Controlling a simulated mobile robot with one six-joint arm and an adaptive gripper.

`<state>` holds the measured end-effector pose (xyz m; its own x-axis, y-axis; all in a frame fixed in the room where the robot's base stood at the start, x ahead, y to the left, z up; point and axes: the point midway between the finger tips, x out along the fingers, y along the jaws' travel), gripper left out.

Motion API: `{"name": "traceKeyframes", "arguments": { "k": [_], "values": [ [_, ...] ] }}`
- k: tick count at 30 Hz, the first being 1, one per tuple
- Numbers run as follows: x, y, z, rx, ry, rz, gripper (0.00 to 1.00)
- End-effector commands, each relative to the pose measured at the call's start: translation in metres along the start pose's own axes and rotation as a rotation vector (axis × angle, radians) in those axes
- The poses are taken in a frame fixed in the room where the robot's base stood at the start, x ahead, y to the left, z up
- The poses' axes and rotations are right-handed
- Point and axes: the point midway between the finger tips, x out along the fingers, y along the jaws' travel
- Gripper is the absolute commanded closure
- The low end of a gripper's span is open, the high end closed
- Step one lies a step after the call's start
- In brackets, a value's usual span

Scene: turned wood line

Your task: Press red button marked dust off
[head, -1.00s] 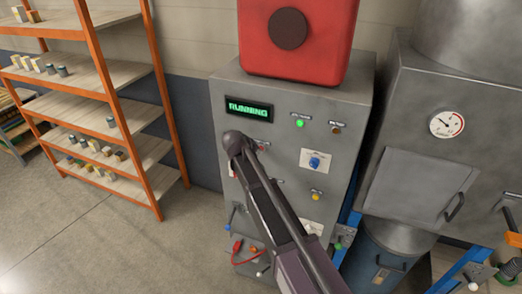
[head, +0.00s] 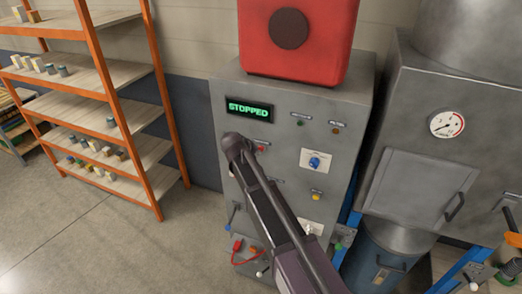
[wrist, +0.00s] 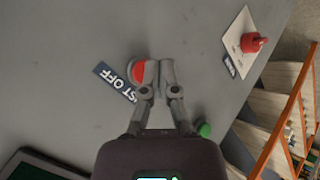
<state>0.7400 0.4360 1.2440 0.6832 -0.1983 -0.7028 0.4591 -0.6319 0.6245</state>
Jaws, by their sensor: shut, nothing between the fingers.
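The red button (wrist: 138,72) is on the grey cabinet's front, beside a dark label (wrist: 116,82) of which "ST OFF" can be read. My gripper (wrist: 159,72) is shut and empty, its fingertips at the button and covering part of it in the wrist view. Whether they touch it I cannot tell. In the head view a red button (head: 261,149) shows just right of my arm's end, which hides the gripper. The cabinet's display (head: 248,108) reads "STOPPED" in green letters.
A green button (wrist: 204,130) and a red knob on a white plate (wrist: 252,42) are near the fingers. The cabinet also has a blue knob (head: 314,162) and a yellow button (head: 316,196). An orange shelf rack (head: 118,110) stands left, over open floor.

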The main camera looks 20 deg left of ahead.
Motion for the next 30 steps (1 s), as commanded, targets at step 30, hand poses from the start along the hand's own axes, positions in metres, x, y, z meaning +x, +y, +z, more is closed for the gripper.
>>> {"name": "traceKeyframes", "arguments": {
  "k": [30],
  "values": [
    [-0.024, -0.017, 0.018, -0.001, 0.001, 0.000, 1.00]
  ]
}}
